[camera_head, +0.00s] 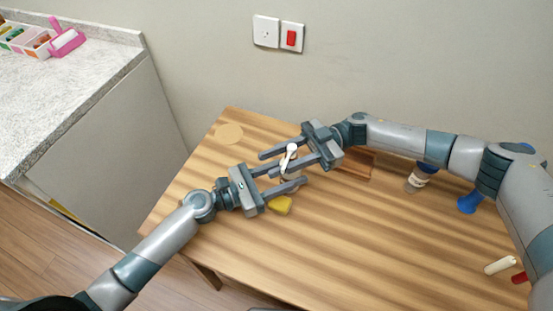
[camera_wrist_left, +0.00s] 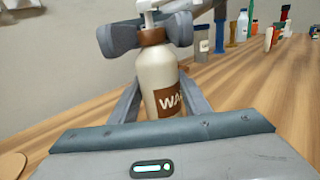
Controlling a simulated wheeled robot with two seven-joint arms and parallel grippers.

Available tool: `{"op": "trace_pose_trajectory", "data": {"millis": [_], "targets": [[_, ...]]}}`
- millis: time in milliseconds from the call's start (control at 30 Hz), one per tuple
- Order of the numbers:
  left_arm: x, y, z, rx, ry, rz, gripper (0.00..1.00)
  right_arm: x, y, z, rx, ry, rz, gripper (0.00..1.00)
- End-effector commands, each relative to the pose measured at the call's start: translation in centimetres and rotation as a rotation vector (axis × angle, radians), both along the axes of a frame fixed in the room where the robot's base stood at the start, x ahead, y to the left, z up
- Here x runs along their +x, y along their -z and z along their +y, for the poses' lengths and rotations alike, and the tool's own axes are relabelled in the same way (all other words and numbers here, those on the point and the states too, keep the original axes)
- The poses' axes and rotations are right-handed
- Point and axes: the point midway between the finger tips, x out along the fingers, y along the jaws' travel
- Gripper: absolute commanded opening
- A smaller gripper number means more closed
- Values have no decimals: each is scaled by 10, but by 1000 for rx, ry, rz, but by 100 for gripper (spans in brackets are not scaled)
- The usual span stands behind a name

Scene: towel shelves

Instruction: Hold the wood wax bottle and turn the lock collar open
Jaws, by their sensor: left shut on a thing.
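The wood wax bottle (camera_wrist_left: 160,82) stands upright on the wooden table, cream with a brown label reading "WA". It has a brown lock collar (camera_wrist_left: 152,37) and a white pump head (camera_wrist_left: 155,9), which also shows in the head view (camera_head: 291,148). My left gripper (camera_head: 290,174) is shut on the bottle's body, one finger on each side. My right gripper (camera_head: 268,163) reaches in from the right at collar height. Its fingertips flank the collar closely in the left wrist view; I cannot tell whether they press on it.
A yellow object (camera_head: 279,205) lies just in front of the left fingers. A white bottle (camera_head: 416,181) and a blue item (camera_head: 470,202) stand to the right, partly under my right arm. A white cylinder (camera_head: 500,265) lies at the near right. The front middle of the table is clear.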

Motion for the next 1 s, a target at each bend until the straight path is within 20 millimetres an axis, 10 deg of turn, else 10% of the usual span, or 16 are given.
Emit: {"op": "trace_pose_trajectory", "data": {"millis": [1000], "targets": [[1,0,1,0,-2,-1,16,59,0,-103,0,1,0,33]]}}
